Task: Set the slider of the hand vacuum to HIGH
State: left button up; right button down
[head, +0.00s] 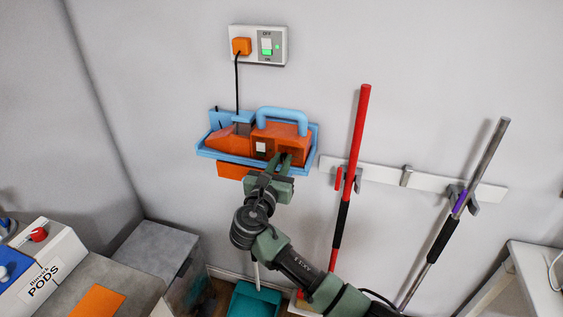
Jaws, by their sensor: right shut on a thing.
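The hand vacuum (278,128) is orange with a light blue handle on top. It sits in a blue wall holder (208,153) below a wall socket. A small white mark (261,147) shows on its front, left of my gripper. My right gripper (284,161) is at the front of the vacuum, right of that mark, shut on a small part there that looks to be the slider. The fingers hide the slider, so its setting cannot be read. My left gripper is not in view.
A wall socket (273,46) with an orange plug and black cord is above. A rail (378,173) on the right holds a red pole (358,130) and a grey pole (485,160). A box marked PODS (42,280) is lower left. A teal bin (250,300) stands below.

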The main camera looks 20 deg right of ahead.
jog(key=d+p, duration=0.1)
jog(key=s+d+p, duration=0.1)
jog(key=p, duration=0.1)
jog(key=shift+s+d+r, duration=0.15)
jog(key=shift+s+r, duration=0.05)
jog(key=shift+s, duration=0.1)
jog(key=shift+s+d+f, duration=0.1)
jog(key=shift+s+d, duration=0.05)
jog(key=shift+d, duration=0.05)
jog(key=shift+f, duration=0.15)
jog(key=c, duration=1.3)
grip_release()
jog(key=shift+s+a, duration=0.3)
jog(key=b, duration=0.1)
send_near(297, 156)
jog(key=shift+v, duration=0.85)
